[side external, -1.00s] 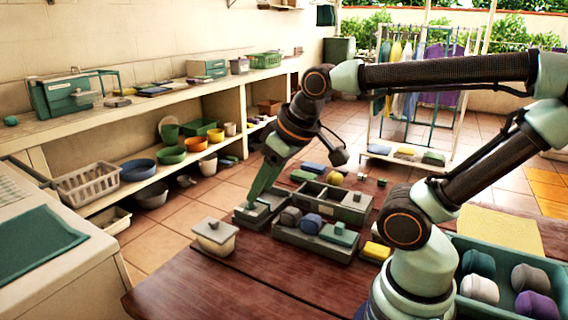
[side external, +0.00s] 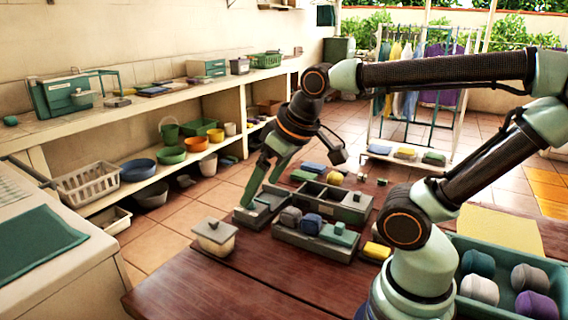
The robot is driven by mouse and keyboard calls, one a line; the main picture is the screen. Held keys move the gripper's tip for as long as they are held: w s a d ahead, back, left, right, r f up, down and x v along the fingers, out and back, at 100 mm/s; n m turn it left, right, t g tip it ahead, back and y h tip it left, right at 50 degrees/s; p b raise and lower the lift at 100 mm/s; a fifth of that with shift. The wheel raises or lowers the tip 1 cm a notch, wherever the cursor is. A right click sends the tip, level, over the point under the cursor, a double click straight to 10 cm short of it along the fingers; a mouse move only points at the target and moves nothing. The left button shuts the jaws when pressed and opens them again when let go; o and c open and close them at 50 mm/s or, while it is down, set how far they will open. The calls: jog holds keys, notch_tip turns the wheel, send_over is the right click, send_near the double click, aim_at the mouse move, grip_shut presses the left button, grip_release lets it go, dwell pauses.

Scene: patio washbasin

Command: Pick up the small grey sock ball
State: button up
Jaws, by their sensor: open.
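A small grey ball (side external: 290,217), which looks like a sock ball, sits in the front part of a grey divided tray (side external: 318,248) on the wooden table. A dark blue ball (side external: 311,224) is right beside it. My gripper (side external: 259,193) is open, with its two fingers pointing down and apart. It is over a small grey open box (side external: 253,222) at the tray's left, to the left of the grey ball. Nothing shows clearly between the fingers; whether a fingertip touches the box, I cannot tell.
A lidded pale tub (side external: 214,237) stands at the table's left edge. A yellow block (side external: 376,251) lies right of the tray. A green crate (side external: 452,250) with several balls, some grey, is at the right. The table front (side external: 240,290) is clear.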

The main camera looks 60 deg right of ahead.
jog(key=w+d+f+g, duration=0.2)
jog(key=w+d+g, duration=0.15)
jog(key=d, duration=0.55)
jog(key=g, duration=0.2)
send_over(291, 210)
notch_tip(291, 210, down, 7)
notch_tip(291, 210, down, 12)
jog(key=shift+r, duration=0.25)
jog(key=c, duration=1.4)
